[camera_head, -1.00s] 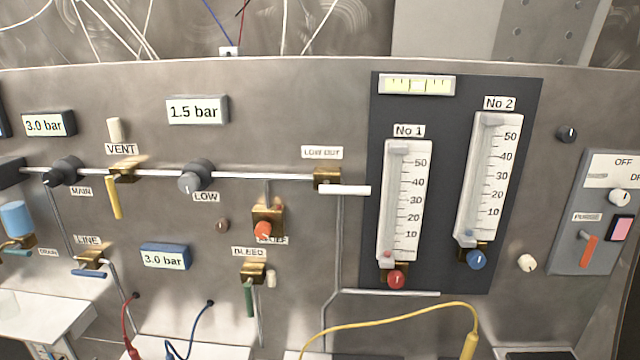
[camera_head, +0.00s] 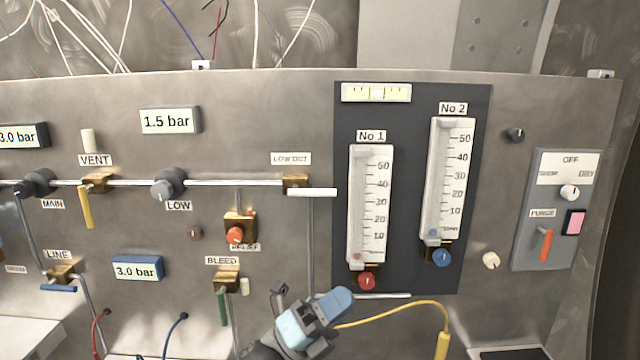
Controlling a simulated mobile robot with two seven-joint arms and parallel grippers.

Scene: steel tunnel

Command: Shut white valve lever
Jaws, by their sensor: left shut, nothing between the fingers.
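The white valve lever (camera_head: 312,192) sticks out horizontally to the right from the brass LOW OUT valve (camera_head: 296,182). The valve sits at the right end of the horizontal pipe, and the lever lies roughly parallel to that pipe. My left gripper (camera_head: 337,302) is at the bottom centre, well below the lever and apart from it. It is shut and empty, its blue-grey tip pointing up and right. My right gripper is not in view.
The red knob (camera_head: 366,281) of flowmeter No 1 (camera_head: 370,205) is just above and right of my left gripper. A yellow cable (camera_head: 425,303) runs behind the gripper. The green BLEED lever (camera_head: 222,307) hangs to its left.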

